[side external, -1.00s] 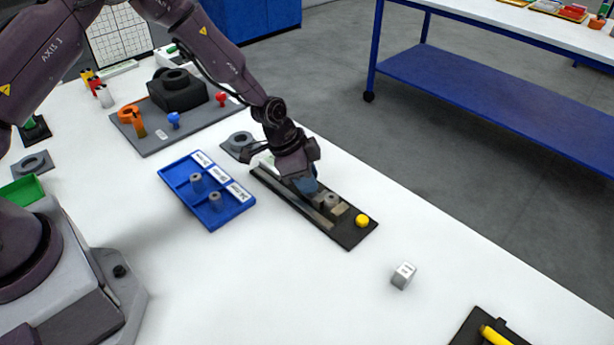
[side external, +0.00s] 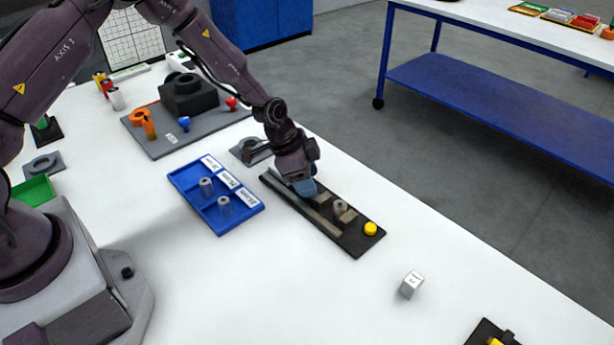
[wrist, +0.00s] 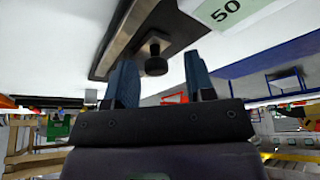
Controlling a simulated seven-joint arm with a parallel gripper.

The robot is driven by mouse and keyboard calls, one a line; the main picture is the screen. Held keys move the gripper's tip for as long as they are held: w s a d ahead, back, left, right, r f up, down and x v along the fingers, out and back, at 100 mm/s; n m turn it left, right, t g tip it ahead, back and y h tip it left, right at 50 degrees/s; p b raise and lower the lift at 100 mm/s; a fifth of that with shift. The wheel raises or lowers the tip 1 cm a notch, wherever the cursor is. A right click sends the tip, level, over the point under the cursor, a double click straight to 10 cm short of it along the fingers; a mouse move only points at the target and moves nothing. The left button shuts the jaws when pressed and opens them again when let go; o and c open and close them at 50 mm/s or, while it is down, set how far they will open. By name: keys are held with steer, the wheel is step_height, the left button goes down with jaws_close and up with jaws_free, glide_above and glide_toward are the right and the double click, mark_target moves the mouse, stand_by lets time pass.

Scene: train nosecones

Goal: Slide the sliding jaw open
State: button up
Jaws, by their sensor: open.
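The jaw fixture is a long black plate (side external: 358,240) with a pale metal rail (side external: 318,217) along it. A small tan block (side external: 348,215) stands beside a grey hollow cylinder (side external: 340,206), and another tan block (side external: 320,198) lies nearer my gripper. I cannot tell for sure which block is the sliding jaw. My gripper (side external: 306,188) is low over the plate's far-left half, its blue fingers pointing down. In the wrist view the fingers (wrist: 158,62) are apart, with a black knob (wrist: 156,62) showing between or just beyond them. Contact with it is not clear.
A yellow button (side external: 370,229) sits at the plate's near-right end. A blue tray (side external: 231,223) with grey cylinders lies left of the plate. A grey ringed block (side external: 250,150) is just behind my gripper. The table between is clear.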

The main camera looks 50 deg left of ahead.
steer(key=shift+r, duration=0.1)
steer(key=v, duration=1.2)
steer(key=shift+r, duration=0.3)
steer(key=shift+s+a, duration=0.1)
steer(key=s+r+n+t+y, duration=0.1)
steer(key=s+r+n, duration=0.3)
steer(key=s+r, duration=0.5)
steer(key=s+r+n+t+y, duration=0.1)
steer(key=s+r+n, duration=0.4)
steer(key=s+r, duration=0.5)
steer(key=s+y, duration=0.1)
steer(key=s, duration=0.4)
steer(key=shift+a+r, duration=0.25)
steer(key=shift+r, duration=0.05)
